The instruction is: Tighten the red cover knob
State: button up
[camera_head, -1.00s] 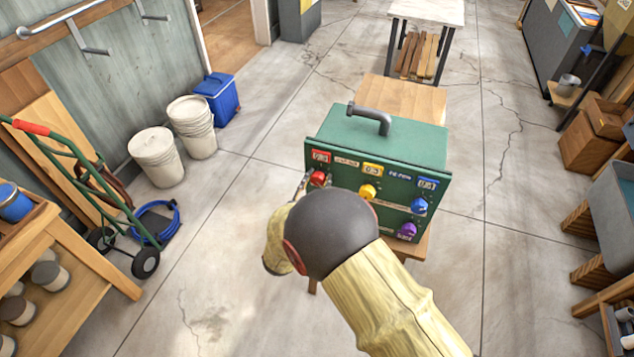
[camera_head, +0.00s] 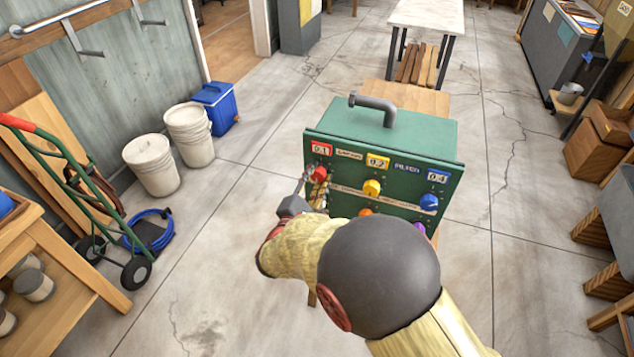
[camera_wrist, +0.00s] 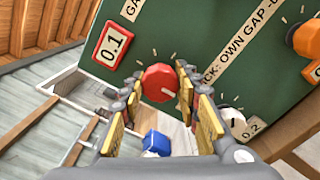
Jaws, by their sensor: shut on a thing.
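The red knob (camera_head: 319,174) sits at the upper left of the green panel box (camera_head: 385,129), under a red label reading 0.1 (camera_head: 321,149). My arm hides the lower part of the panel in the head view.
A yellow knob (camera_head: 372,187), a blue knob (camera_head: 429,202) and a partly hidden orange knob (camera_head: 365,212) are on the same panel. A grey bent pipe (camera_head: 375,104) rises from the box top. The floor left of the box is clear up to the white buckets (camera_head: 153,165).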

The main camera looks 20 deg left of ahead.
jog(key=shift+m, duration=0.3)
jog(key=o, duration=1.1)
jog(key=shift+o, duration=0.3)
jog(key=s, duration=1.2)
jog(key=shift+a, duration=0.45)
